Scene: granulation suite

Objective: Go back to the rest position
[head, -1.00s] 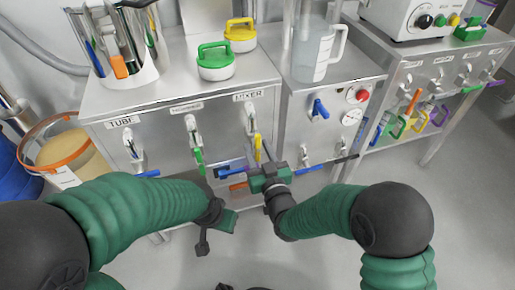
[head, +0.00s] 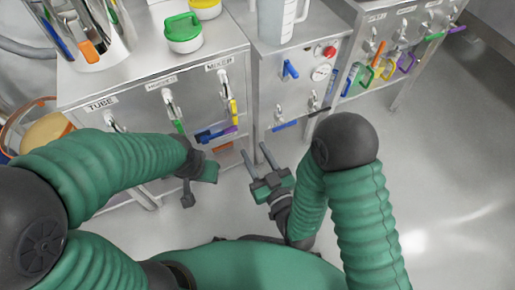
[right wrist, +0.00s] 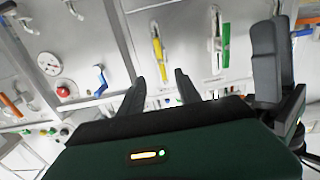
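My right gripper (head: 263,160) is open and empty in the head view, its two fingers parallel and pointing up toward the cabinet fronts. In the right wrist view its fingers (right wrist: 160,82) stand apart with nothing between them. My left gripper (head: 199,180) is in front of the left cabinet, seen partly from the side. Its fingers cannot be made out clearly, so I cannot tell whether it is open. Both arms are bent close to my body in the head view.
The left steel cabinet (head: 150,80) has labelled valves with coloured handles. A middle cabinet (head: 272,80) carries a clear jug (head: 280,18). The floor (head: 440,160) at right is clear.

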